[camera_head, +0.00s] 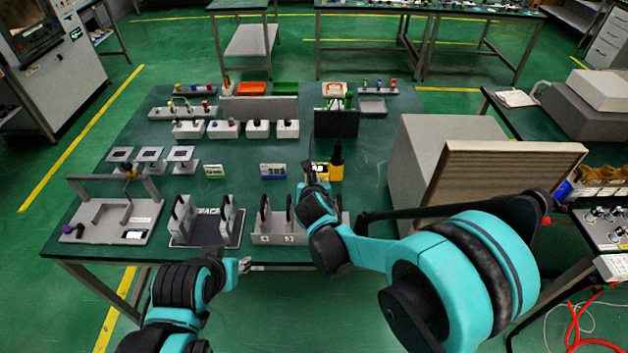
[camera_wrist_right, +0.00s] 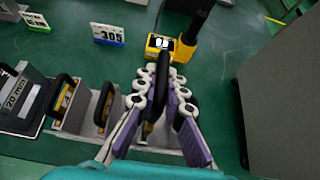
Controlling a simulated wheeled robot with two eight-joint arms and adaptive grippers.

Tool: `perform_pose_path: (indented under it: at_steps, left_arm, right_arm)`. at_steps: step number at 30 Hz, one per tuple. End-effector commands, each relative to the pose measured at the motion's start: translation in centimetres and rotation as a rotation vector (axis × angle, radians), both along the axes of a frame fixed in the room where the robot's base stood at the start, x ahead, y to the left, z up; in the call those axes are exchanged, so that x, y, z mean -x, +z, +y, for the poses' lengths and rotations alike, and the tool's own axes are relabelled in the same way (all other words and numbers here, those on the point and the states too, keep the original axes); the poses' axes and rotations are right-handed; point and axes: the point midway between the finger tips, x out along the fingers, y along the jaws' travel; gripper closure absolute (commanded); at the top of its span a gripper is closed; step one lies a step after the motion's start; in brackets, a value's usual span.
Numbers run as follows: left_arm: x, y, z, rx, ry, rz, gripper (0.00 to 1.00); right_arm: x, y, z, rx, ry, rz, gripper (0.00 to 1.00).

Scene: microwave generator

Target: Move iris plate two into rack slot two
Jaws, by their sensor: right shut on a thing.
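The grey rack (camera_head: 278,238) stands at the front of the green table, with labels on its front face. In the right wrist view the rack (camera_wrist_right: 75,140) holds upright plates with black loop handles, such as one at the middle (camera_wrist_right: 104,104) and one to its left (camera_wrist_right: 64,97). My right gripper (camera_head: 312,183) is above the rack's right part. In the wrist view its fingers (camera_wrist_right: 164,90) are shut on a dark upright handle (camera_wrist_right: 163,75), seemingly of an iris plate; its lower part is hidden. My left gripper (camera_head: 243,265) hangs by the table's front edge, its jaws too small to judge.
A holder with spacers (camera_head: 207,228) stands left of the rack. A yellow meter (camera_wrist_right: 160,45) with a black upright part is just behind my right gripper. A large grey box (camera_head: 450,150) blocks the right side. Small numbered cards (camera_head: 273,171) stand behind the rack.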

Motion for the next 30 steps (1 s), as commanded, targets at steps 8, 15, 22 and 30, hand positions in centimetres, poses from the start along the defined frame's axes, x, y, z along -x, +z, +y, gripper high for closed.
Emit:
perform_pose_path:
  at_steps: [8,15,22,30]
  left_arm:
    - [0.00,-0.80,0.00,0.000,0.000,0.000,0.60]
    - [0.00,-0.80,0.00,0.000,0.000,0.000,0.60]
    - [0.00,-0.96,0.00,0.000,0.000,0.000,0.60]
    - [0.00,-1.02,0.00,0.000,0.000,0.000,0.60]
  right_arm:
    - [-0.02,-1.07,0.01,0.000,0.000,-0.001,1.00]
    - [0.07,-1.02,0.01,-0.001,0.001,-0.001,1.00]
    - [0.37,-1.01,0.01,0.000,0.000,-0.001,1.00]
    - [0.33,-1.02,0.01,0.000,0.000,-0.001,1.00]
